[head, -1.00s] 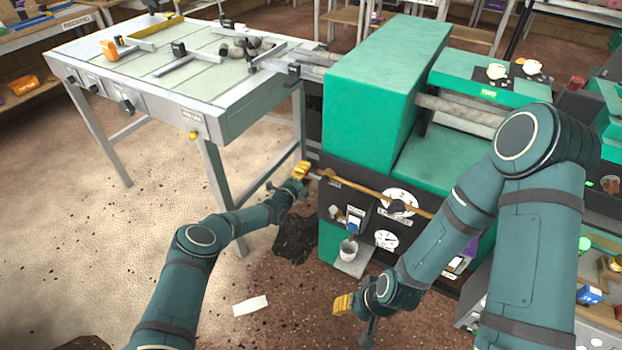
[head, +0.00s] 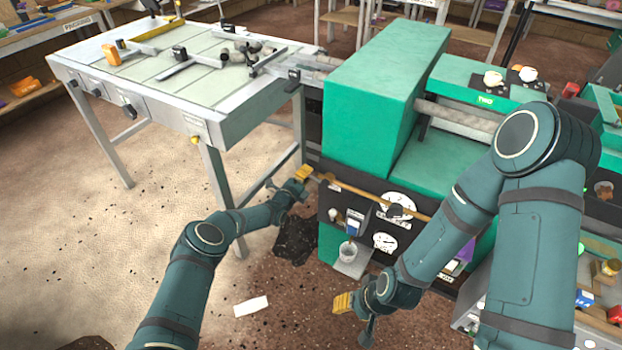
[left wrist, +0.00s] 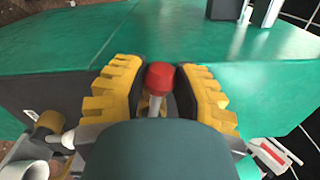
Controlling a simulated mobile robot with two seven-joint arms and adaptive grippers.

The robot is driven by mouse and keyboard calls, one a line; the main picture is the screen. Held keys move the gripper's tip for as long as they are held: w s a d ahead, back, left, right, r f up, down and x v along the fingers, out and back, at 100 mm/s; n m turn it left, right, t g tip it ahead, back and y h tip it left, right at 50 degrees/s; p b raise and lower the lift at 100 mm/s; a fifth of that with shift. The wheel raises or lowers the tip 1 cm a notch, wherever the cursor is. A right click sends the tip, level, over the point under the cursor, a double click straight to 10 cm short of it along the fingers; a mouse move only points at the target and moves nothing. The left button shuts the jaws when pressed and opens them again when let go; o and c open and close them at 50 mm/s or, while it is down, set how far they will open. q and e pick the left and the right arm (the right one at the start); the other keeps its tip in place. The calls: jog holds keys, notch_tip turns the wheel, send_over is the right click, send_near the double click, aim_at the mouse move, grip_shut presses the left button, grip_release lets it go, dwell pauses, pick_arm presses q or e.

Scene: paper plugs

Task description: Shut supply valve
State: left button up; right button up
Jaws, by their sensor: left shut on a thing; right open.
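My left gripper (head: 303,174) is at the near left corner of the green machine (head: 383,75), by the left end of a brass-coloured pipe (head: 370,194) along the machine's front. In the left wrist view, its yellow fingers (left wrist: 160,95) are shut on a red-tipped lever (left wrist: 160,76) with a pale stem, one finger on each side. The rest of the valve is hidden by the gripper. My right gripper (head: 343,303) is open, low in front of the machine, with nothing seen in it.
Round dials (head: 384,242) are on the machine's dark front panel. A small cup (head: 348,250) stands on a low ledge there. A metal-topped table (head: 150,85) with tools is at the left. A white paper (head: 251,306) and a dark patch (head: 296,240) lie on the floor.

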pick_arm(q)
jog(key=shift+d+r+m, duration=0.1)
jog(key=shift+r+m, duration=0.15)
jog(key=shift+m, duration=0.15)
jog(key=shift+s+d+r+m+p, duration=0.15)
jog(key=shift+r+m+p, duration=0.35)
jog(key=shift+p, duration=0.4)
jog(key=shift+s+d+r+m+p, duration=0.15)
jog(key=shift+r+m+p, duration=0.3)
jog(key=shift+m+p, duration=0.5)
